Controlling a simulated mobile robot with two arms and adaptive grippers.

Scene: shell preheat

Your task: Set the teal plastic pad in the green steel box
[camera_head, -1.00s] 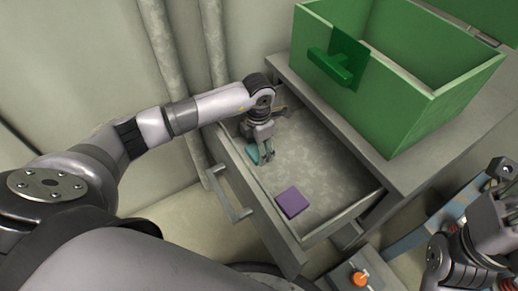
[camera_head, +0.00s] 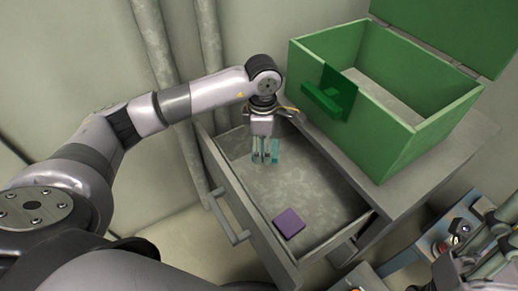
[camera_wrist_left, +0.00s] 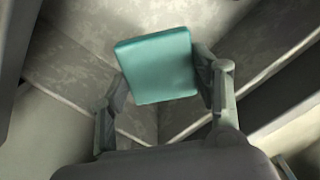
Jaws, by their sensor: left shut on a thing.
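The teal pad (camera_head: 275,149) is held between the fingers of my left gripper (camera_head: 264,158), above the far end of the open drawer in the head view. In the left wrist view the pad (camera_wrist_left: 157,66) sits between the two fingers, which are shut on it. The green steel box (camera_head: 402,130) stands on the cabinet top to the right of the gripper, its lid (camera_head: 445,30) raised and its inside partly visible. My right gripper (camera_head: 490,255) is partly cut off at the lower right edge, and its fingers are not clear.
A purple pad (camera_head: 289,223) lies in the open drawer (camera_head: 325,190) near its near end. The box's front has a green handle (camera_head: 325,101). A blue-grey panel (camera_head: 440,240) is at the lower right. Pipes (camera_head: 212,70) run up the wall behind my left arm.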

